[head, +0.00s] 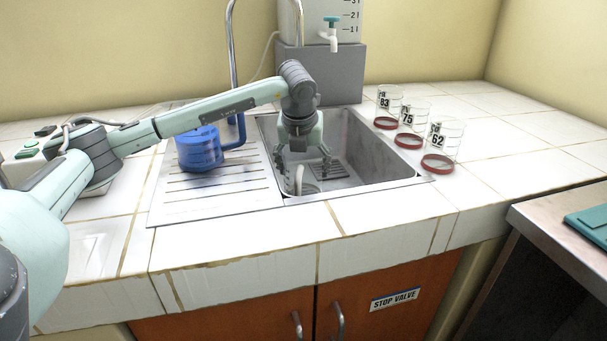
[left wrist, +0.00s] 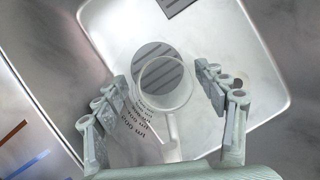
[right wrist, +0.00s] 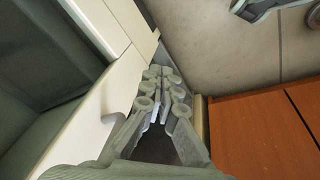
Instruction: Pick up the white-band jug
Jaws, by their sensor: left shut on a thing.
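The jug (left wrist: 178,103) is clear, with a pale rim, printed volume marks and a whitish handle. In the left wrist view it is between the two fingers of my left gripper (left wrist: 167,88), which is shut on it. In the head view my left gripper (head: 306,163) points down inside the sink, and only the jug's pale handle (head: 299,180) and part of its lower end show below the fingers. My right gripper (right wrist: 163,75) is shut and empty in the right wrist view, and is outside the head view.
The metal sink (head: 375,150) has raised walls and a drain. A blue jug (head: 199,150) stands on the drainboard at left. Three red-banded clear vessels (head: 439,145) stand right of the sink. A tap (head: 232,50) and a tank (head: 340,20) are behind it.

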